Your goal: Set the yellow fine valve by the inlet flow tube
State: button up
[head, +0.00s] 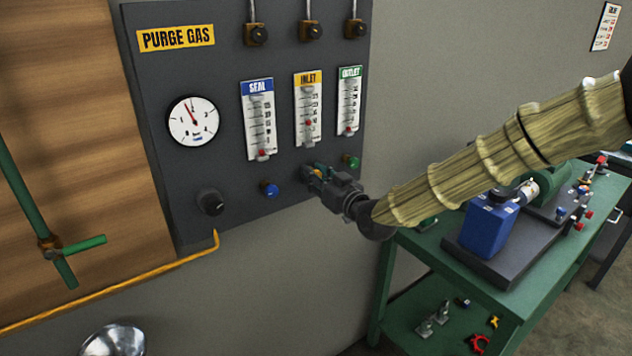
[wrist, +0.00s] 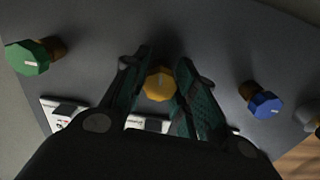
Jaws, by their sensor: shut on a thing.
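The yellow fine valve knob (wrist: 159,84) sits between the two green-padded fingers of my gripper (wrist: 160,92) in the wrist view. My gripper (head: 318,174) is shut on it at the panel, below the inlet flow tube (head: 307,108); it hides most of the knob in the head view. The inlet tube has a yellow INLET label and a scale, with a small red float (head: 308,123) around the middle of the scale.
The blue knob (head: 269,189) under the SEAL tube (head: 259,120) is left of my gripper. The green knob (head: 351,161) under the OUTLET tube (head: 349,100) is close on its right. A pressure gauge (head: 193,121) and a black knob (head: 211,202) are further left. A green bench (head: 392,262) stands below my arm.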

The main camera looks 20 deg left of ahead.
jog(key=shift+m, duration=0.5)
jog(key=o, duration=1.1)
jog(key=shift+c, duration=0.2)
jog(key=v, duration=1.2)
